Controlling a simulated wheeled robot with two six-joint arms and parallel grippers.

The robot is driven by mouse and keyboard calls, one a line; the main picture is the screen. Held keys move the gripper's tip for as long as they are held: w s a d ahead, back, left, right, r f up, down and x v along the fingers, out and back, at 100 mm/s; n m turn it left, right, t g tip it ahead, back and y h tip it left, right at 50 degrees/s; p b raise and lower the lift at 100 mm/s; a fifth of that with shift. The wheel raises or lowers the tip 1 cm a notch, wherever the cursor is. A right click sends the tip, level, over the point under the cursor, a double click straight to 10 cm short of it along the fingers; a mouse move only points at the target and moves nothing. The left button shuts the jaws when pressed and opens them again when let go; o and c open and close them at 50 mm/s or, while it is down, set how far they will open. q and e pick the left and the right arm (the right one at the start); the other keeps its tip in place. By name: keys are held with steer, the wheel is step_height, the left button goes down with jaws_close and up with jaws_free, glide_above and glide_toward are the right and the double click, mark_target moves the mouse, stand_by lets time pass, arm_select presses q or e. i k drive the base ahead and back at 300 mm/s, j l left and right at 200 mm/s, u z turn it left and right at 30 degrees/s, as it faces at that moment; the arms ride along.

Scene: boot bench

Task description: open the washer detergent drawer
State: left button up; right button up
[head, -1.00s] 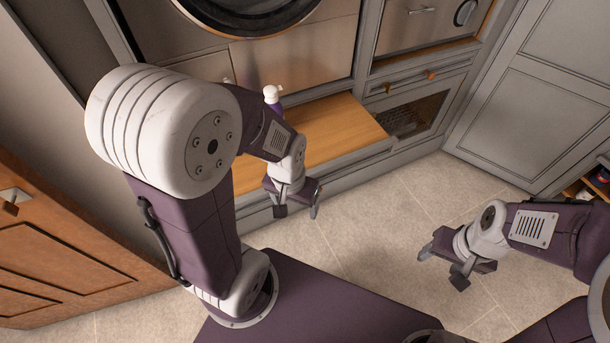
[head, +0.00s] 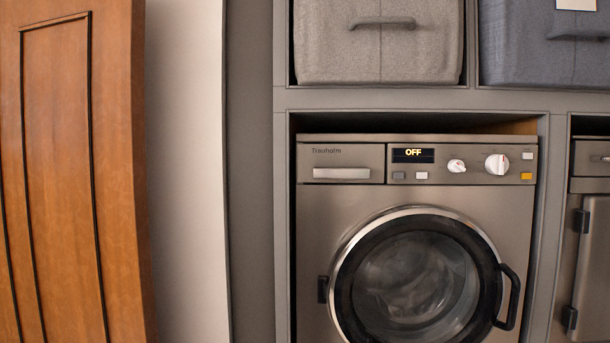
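The washer (head: 314,225) stands in a grey cabinet niche in the head view. Its detergent drawer (head: 342,160) is at the top left of the front, with a pale horizontal handle (head: 341,174). The drawer front looks flush with the panel, so it appears closed. The display (head: 413,155) reads OFF. The round door (head: 416,280) with a dark handle at its right looks shut. Neither of my grippers is in view now.
Fabric bins, one light grey (head: 380,55) and one darker (head: 540,55), sit on the shelf above the washer. A wooden door (head: 75,170) stands at the left. Another metal-fronted unit (head: 592,250) is at the right edge.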

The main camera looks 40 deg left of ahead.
mark_target(361, 163)
steer(key=u, duration=1.05)
